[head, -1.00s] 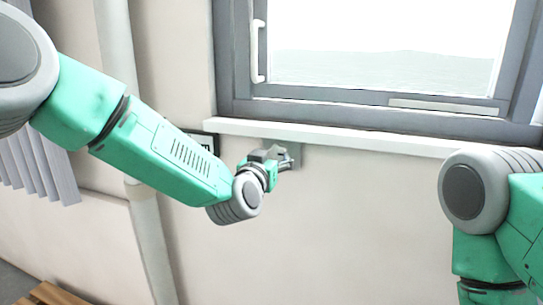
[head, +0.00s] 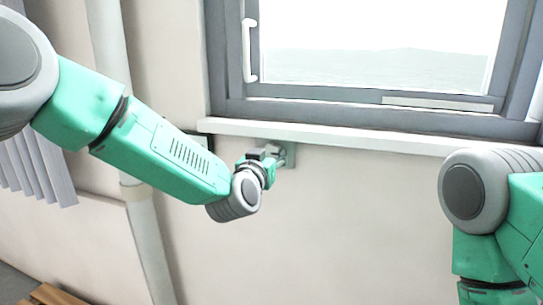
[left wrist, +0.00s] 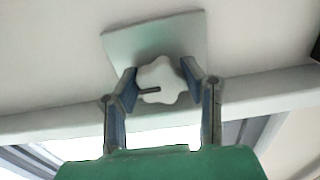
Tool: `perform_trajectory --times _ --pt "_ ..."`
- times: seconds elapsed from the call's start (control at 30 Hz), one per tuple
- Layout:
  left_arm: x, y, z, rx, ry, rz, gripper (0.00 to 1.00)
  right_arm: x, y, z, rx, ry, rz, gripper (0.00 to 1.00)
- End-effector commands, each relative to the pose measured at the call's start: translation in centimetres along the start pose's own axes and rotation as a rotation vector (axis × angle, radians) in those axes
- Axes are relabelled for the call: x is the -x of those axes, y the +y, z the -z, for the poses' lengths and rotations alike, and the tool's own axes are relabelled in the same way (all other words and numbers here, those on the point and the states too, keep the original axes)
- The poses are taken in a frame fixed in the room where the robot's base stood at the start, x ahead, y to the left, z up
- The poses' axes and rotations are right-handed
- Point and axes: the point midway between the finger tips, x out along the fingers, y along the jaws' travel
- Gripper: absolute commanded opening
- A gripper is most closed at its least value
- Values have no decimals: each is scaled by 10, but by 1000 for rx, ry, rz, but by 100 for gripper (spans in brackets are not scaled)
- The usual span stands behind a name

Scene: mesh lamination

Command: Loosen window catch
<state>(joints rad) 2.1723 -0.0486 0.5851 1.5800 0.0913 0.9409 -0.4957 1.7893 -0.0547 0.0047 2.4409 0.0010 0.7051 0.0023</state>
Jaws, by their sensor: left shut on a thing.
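A pale, lobed knob (left wrist: 158,80) with a small dark pin stands on a square plate (left wrist: 175,35) in the left wrist view. I take this to be the window catch. The plate (head: 290,158) shows in the head view on the wall just below the window sill. My left gripper (left wrist: 160,76) is shut on the knob, one finger on each side. In the head view my left gripper (head: 280,154) is at the plate, and the knob is mostly hidden by it. My right arm shows at the right edge, with its gripper out of view.
The grey-framed window (head: 370,112) has a white handle (head: 249,50) on its left side. The white sill (head: 340,137) juts out just above my left gripper. A pipe (head: 112,60) and a blind (head: 38,165) are at the left.

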Motion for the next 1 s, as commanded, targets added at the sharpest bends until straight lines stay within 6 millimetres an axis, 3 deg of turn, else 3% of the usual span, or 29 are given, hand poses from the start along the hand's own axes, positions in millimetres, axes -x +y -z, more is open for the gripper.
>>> perform_trajectory --times 1.0 --pt "-1 1 3 572 6 1 7 -13 0 -1 0 0 0 40"
